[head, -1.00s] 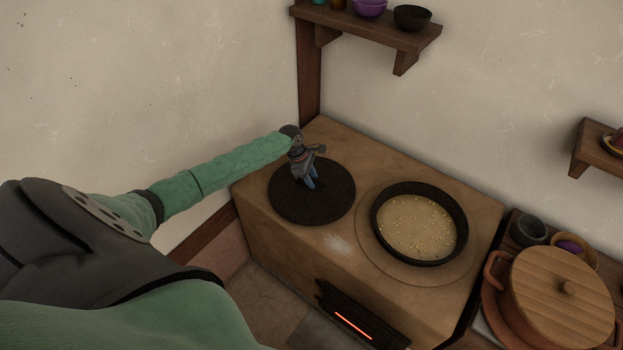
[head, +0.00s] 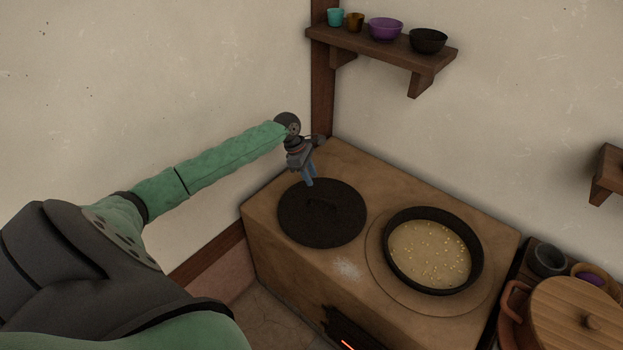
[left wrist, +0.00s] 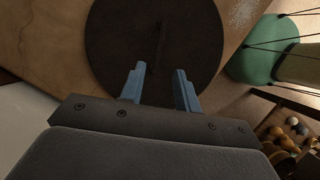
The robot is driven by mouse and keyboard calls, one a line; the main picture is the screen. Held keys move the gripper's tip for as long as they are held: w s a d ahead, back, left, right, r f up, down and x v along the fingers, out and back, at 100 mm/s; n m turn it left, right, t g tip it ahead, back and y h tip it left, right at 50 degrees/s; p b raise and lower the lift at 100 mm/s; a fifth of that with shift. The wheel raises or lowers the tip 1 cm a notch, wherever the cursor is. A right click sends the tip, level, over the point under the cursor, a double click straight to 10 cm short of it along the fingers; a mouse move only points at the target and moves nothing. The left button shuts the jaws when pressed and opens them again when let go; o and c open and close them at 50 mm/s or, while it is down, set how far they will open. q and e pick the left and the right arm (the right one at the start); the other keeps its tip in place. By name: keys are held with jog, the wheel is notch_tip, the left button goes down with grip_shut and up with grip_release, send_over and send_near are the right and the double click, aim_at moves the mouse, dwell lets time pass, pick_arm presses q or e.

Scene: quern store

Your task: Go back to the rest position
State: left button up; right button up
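My left gripper (head: 311,184) is above the back left part of a black round plate (head: 325,225) on the clay stove. Its blue fingers point down. In the left wrist view the fingers (left wrist: 159,69) stand apart with nothing held between them. The plate (left wrist: 110,35) lies beyond the fingertips there, with a thin dark line across it that may be a shadow. My right gripper is in neither view.
A black pan (head: 391,262) of pale, speckled contents sits on the stove (head: 290,258), right of the plate. A wall shelf (head: 370,48) holds small bowls above. A lidded pot (head: 575,315) stands at lower right. Walls close the left and back.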

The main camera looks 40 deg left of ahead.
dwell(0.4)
pick_arm(q)
jog(key=s+d+f+m, duration=0.2)
jog(key=d, duration=0.2)
jog(key=s+d+f+m, duration=0.2)
jog(key=s+d+f, duration=0.1)
jog(key=d, duration=0.1)
jog(key=s+d+f+m, duration=0.2)
jog(key=s+d, duration=0.1)
jog(key=d, duration=0.1)
jog(key=shift+f+m, duration=0.25)
jog(key=shift+m, duration=0.15)
jog(key=s+d+f+m+t+y, duration=0.1)
jog(key=s+d+m+y, duration=0.1)
jog(key=s+d+m, duration=1.2)
jog(key=s+r+m+t+y, duration=0.1)
jog(key=s+r, duration=0.2)
jog(key=s, duration=0.4)
jog(key=s+r+m+y, duration=0.1)
jog(key=s+r+m, duration=0.15)
jog(key=s, duration=0.45)
jog(key=s+d+f+g, duration=0.1)
jog(key=s+d+f, duration=0.1)
jog(key=f, duration=1.8)
jog(key=s+d+f+g, duration=0.1)
jog(key=s+d+f, duration=0.1)
jog(key=f, duration=1.8)
jog(key=shift+s+d+n, duration=0.15)
jog(key=shift+s+n, duration=0.2)
jog(key=shift+s, duration=0.35)
